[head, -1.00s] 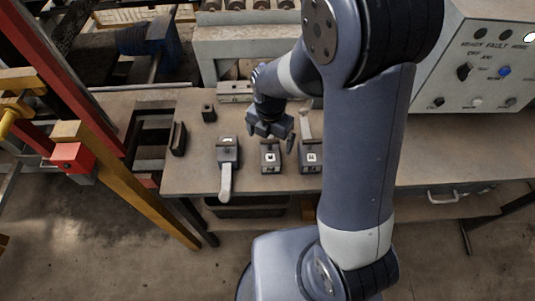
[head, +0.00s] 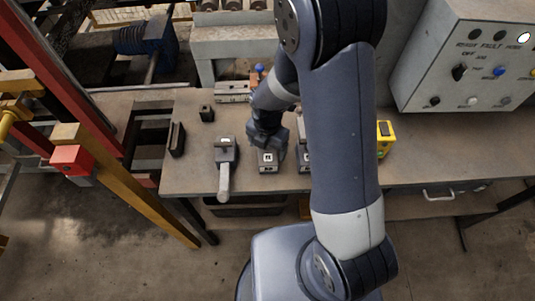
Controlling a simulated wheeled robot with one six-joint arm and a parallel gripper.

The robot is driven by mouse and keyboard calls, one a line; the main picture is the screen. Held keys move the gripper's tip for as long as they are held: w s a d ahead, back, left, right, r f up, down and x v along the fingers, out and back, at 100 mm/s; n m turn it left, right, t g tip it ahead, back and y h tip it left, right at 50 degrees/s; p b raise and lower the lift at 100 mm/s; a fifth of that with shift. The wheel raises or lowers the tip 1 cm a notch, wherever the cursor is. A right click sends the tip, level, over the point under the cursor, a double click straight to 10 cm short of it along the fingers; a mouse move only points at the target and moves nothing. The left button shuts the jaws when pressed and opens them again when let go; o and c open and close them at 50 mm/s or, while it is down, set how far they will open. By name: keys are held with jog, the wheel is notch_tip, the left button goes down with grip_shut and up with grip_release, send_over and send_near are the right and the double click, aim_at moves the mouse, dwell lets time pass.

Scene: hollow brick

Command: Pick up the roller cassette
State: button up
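Two small dark blocks with white square tags sit on the workbench (head: 400,158), one in the middle (head: 268,160) and one partly hidden behind my arm (head: 304,158). A similar dark block with a long pale handle (head: 225,160) lies to their left, its handle pointing to the front edge. I cannot tell for sure which of these is the roller cassette. My gripper (head: 266,146) points down just above and behind the middle tagged block. Its fingers are dark and small here, so I cannot tell their opening or whether they touch the block.
A dark upright bracket (head: 177,139) and a small dark cube (head: 206,113) stand on the bench's left. A yellow device (head: 385,138) stands right of my arm. A grey control box (head: 465,65) fills the back right. Red and yellow frame beams (head: 130,185) rise at left.

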jog(key=c, duration=1.2)
